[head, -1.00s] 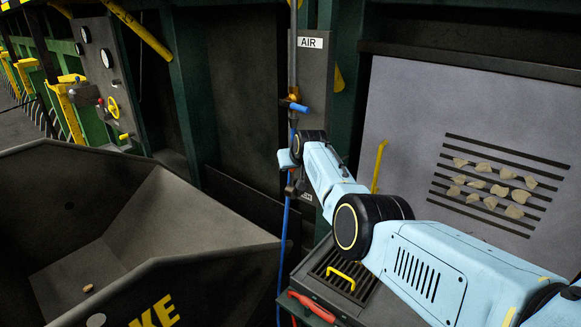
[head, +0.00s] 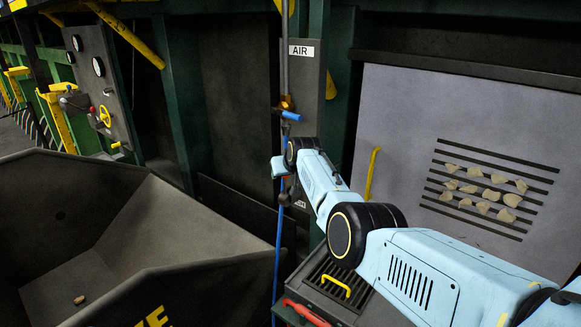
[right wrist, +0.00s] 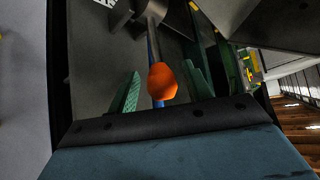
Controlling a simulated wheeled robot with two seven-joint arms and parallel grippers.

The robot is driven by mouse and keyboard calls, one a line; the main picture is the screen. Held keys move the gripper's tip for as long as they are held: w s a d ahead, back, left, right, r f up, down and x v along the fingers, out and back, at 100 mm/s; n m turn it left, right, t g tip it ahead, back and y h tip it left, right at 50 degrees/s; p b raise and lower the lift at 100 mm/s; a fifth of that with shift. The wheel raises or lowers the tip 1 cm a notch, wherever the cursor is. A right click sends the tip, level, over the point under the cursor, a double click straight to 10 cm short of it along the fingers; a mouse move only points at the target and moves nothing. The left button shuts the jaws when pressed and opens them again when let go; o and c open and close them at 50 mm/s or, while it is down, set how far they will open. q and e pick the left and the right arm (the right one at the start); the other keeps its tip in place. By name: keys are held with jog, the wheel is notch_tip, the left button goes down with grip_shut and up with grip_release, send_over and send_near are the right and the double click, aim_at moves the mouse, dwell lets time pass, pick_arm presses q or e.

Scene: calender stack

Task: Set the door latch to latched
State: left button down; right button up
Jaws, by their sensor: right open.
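A yellow lever (head: 372,174) stands upright at the left edge of the pale grey door panel (head: 400,110). It looks like the door latch, but I cannot tell its setting. My right arm reaches in from the right, and its wrist ends beside the blue hose, left of the lever. In the right wrist view my right gripper (right wrist: 163,75) is open, with its two green fingers apart. An orange knob (right wrist: 162,82) appears between or beyond them; I cannot tell whether they touch it. My left gripper is not in view.
A dark hopper (head: 130,235) fills the lower left. A vertical pipe with a blue valve handle (head: 290,116) runs beside the AIR sign (head: 303,50). A grated box (head: 330,285) with a yellow handle and a red handle (head: 305,312) stands below my arm. Slots with pale lumps mark the door panel.

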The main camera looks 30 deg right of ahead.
jog(key=p+v, duration=0.1)
jog(key=v, duration=1.2)
jog(key=shift+p, duration=0.35)
jog(key=shift+r, duration=0.1)
